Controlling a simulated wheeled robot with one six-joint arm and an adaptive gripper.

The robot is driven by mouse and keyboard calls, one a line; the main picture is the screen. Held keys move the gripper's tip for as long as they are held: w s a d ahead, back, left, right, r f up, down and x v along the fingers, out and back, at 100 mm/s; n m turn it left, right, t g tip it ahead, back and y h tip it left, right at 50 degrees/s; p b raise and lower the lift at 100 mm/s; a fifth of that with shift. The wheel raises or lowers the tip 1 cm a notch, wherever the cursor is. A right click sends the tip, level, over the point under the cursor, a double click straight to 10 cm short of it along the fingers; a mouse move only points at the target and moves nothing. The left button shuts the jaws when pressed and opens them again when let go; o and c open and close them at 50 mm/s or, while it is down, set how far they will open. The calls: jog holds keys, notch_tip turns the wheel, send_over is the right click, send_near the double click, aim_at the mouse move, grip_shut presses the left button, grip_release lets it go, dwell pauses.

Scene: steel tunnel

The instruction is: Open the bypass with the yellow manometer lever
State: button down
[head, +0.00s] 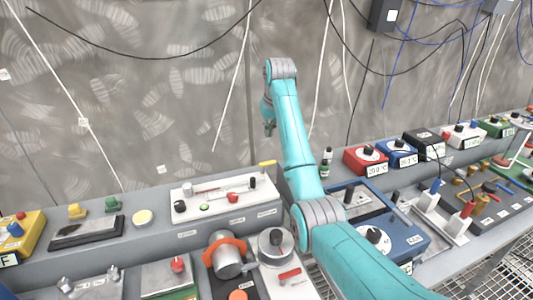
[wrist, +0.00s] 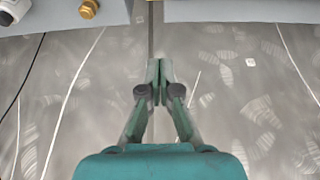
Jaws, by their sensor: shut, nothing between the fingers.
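A white panel (head: 215,210) sits on the raised grey ledge in the head view, with a red knob (head: 233,196) and black knobs on it. A small yellow lever-like piece (head: 267,165) stands at its back right end. I cannot tell for sure whether it is the manometer lever; no gauge dial is readable. My gripper (head: 269,130) hangs in front of the wall, above the yellow piece and apart from it. In the wrist view my gripper (wrist: 159,82) has its fingertips together with nothing between them. The yellow lever cannot be made out there.
A red box (head: 366,160) and a blue box (head: 397,153) stand right of my arm. A black-and-green bottle (head: 325,163) stands close beside the arm. A cylinder with an orange band (head: 226,255) is in front. A brass fitting (wrist: 88,8) shows in the wrist view. Cables hang along the wall.

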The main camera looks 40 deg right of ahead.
jog(key=shift+f, duration=0.1)
notch_tip(320, 180, down, 9)
jog(key=shift+s+f, duration=0.15)
jog(key=shift+s, duration=0.2)
dwell(0.8)
jog(key=shift+w+a, duration=0.1)
jog(key=shift+a, duration=0.05)
